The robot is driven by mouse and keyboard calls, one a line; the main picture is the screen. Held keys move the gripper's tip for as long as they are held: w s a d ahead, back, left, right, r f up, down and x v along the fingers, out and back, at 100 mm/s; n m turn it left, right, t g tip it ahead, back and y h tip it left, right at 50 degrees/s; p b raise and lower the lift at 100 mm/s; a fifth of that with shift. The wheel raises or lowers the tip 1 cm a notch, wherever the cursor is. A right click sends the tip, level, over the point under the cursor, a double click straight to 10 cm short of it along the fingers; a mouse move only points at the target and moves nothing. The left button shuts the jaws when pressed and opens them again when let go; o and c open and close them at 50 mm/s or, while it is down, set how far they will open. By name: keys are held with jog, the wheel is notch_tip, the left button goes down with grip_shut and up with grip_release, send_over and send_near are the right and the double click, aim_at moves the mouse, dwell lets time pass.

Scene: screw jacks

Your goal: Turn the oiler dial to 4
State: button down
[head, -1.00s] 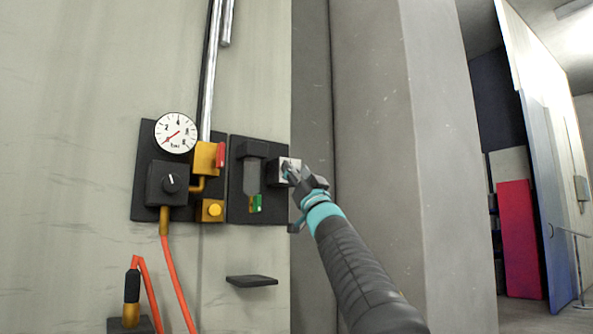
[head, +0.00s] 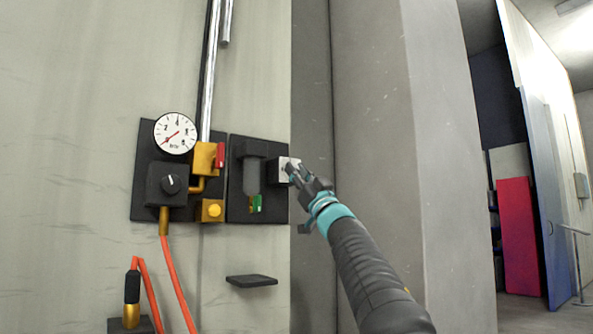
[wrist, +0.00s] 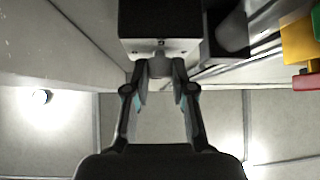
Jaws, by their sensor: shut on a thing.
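The oiler (head: 283,166) is a dark block with a pale face at the right edge of the wall panel. In the wrist view it shows from close up, with its pale dial face (wrist: 140,46) bearing small marks too fine to read. My gripper (head: 291,172) is at this face. In the wrist view my gripper (wrist: 160,72) has its two fingertips closed around the small grey dial knob (wrist: 160,66). In the head view the fingers hide the knob, so its setting cannot be read.
Left of the oiler are a filter bowl (head: 251,178) with a green drain (head: 256,204), a red-handled yellow valve (head: 205,158), a round gauge (head: 175,133) and a black regulator knob (head: 170,184). A small shelf (head: 251,281) juts out below. A grey pillar (head: 375,150) stands at right.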

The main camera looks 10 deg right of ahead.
jog(key=shift+d+n+g+y, duration=0.1)
jog(key=shift+n+g+y, duration=0.9)
jog(key=shift+n, duration=0.45)
jog(key=shift+n+g+y, duration=0.8)
jog(key=shift+n+y, duration=0.4)
jog(key=shift+n, duration=0.25)
jog(key=shift+n+g+y, duration=0.9)
jog(key=shift+n+g, duration=0.2)
jog(key=shift+n, duration=0.4)
jog(key=c, duration=1)
grip_release()
jog(key=shift+d, duration=0.1)
jog(key=shift+v, duration=5.9)
jog(key=shift+s, duration=0.1)
